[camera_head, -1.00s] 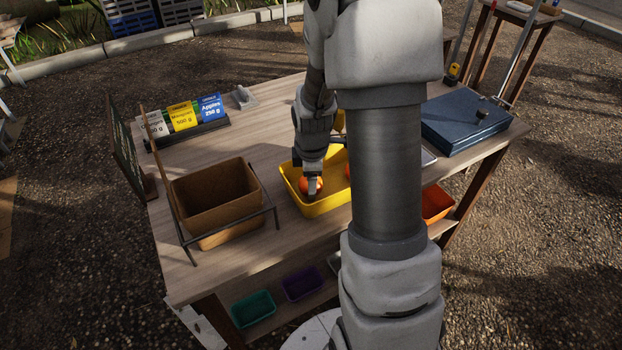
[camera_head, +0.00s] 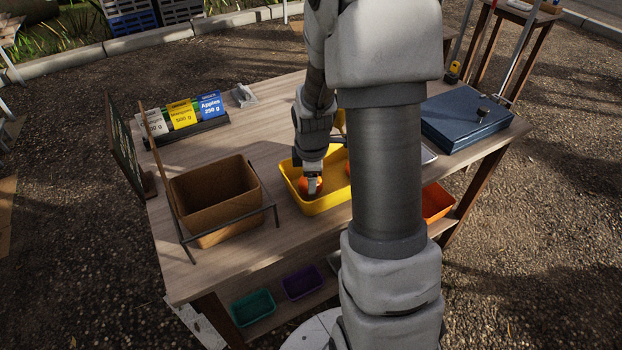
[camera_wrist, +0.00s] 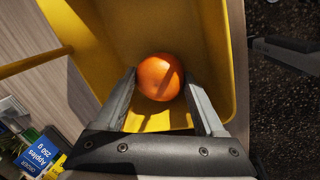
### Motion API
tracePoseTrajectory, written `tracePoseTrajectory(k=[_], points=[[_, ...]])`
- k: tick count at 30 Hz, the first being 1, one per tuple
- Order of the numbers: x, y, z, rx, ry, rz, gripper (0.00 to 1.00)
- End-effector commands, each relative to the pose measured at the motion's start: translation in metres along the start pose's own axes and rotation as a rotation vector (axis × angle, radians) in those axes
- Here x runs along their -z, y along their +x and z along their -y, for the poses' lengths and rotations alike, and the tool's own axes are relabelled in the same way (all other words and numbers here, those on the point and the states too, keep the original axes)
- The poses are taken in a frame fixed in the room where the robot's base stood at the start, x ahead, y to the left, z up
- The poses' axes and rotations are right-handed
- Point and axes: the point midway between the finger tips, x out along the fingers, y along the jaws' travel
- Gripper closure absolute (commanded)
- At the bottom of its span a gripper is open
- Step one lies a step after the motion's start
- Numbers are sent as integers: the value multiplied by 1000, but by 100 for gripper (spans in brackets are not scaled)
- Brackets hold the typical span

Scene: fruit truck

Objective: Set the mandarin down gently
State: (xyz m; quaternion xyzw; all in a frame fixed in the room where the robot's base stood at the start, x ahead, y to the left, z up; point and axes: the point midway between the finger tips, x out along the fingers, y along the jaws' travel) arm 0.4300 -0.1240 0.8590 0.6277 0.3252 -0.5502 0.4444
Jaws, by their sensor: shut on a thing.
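The mandarin (camera_wrist: 160,77) is a round orange fruit between the two fingers of my gripper (camera_wrist: 162,92) in the wrist view. In the head view, the mandarin (camera_head: 304,186) shows beside the fingertips of my gripper (camera_head: 313,186), low inside the yellow tray (camera_head: 323,208). My gripper points down into the tray and is shut on the mandarin. The tray's wall (camera_wrist: 231,60) runs close along the right in the wrist view. Whether the mandarin touches the tray floor is hard to tell. Another orange fruit (camera_head: 348,169) in the tray is mostly hidden behind my arm.
A brown open box (camera_head: 215,200) in a dark frame (camera_head: 232,231) stands left of the tray. Price cards (camera_head: 183,114) stand behind it. A blue case (camera_head: 466,123) lies at the right of the wooden table (camera_head: 258,127). Small coloured trays sit on the lower shelf.

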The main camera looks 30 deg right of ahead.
Motion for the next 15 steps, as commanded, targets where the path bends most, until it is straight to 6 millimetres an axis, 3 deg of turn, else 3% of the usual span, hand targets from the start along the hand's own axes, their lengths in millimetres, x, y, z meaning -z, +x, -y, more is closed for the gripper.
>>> tracePoseTrajectory(k=[15], points=[[0, 7, 1, 0, 0, 0, 95]])
